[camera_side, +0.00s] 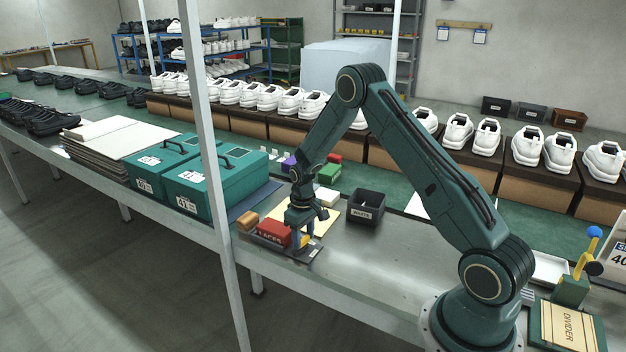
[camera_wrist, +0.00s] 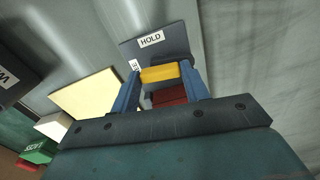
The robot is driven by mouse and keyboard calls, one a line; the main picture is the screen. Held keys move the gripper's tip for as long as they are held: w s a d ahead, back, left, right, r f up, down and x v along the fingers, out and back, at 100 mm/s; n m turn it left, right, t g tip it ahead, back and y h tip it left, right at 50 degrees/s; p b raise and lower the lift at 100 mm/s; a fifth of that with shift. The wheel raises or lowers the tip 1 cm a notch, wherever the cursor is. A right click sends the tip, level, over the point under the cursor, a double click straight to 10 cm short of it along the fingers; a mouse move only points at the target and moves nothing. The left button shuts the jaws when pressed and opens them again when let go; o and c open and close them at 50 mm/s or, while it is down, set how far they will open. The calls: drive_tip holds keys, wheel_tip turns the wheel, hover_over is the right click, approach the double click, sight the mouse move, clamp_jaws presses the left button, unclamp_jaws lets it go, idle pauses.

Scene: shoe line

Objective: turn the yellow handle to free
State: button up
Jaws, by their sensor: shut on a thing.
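The yellow handle (camera_wrist: 160,73) lies between the two blue fingers of my gripper (camera_wrist: 165,88) in the wrist view, and the fingers are shut on it. It sits on a dark plate (camera_wrist: 183,40) with a white HOLD label (camera_wrist: 151,39) beyond the handle. A second small label (camera_wrist: 135,66) by the left finger is partly covered and I cannot read it. In the side view my gripper (camera_side: 302,238) points down at the dark plate (camera_side: 308,255) near the bench's front edge. The handle is mostly hidden there, so its turn angle is hard to tell.
A dark labelled bin (camera_side: 367,207) stands to the right, with a cream sheet (camera_side: 318,219) behind my gripper. Two green cases (camera_side: 197,187) are further left.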

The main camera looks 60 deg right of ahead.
sight(304, 239)
drive_tip(key=shift+n, duration=0.6)
drive_tip(key=o, duration=0.7)
wheel_tip(304, 239, up, 14)
idle(0.6)
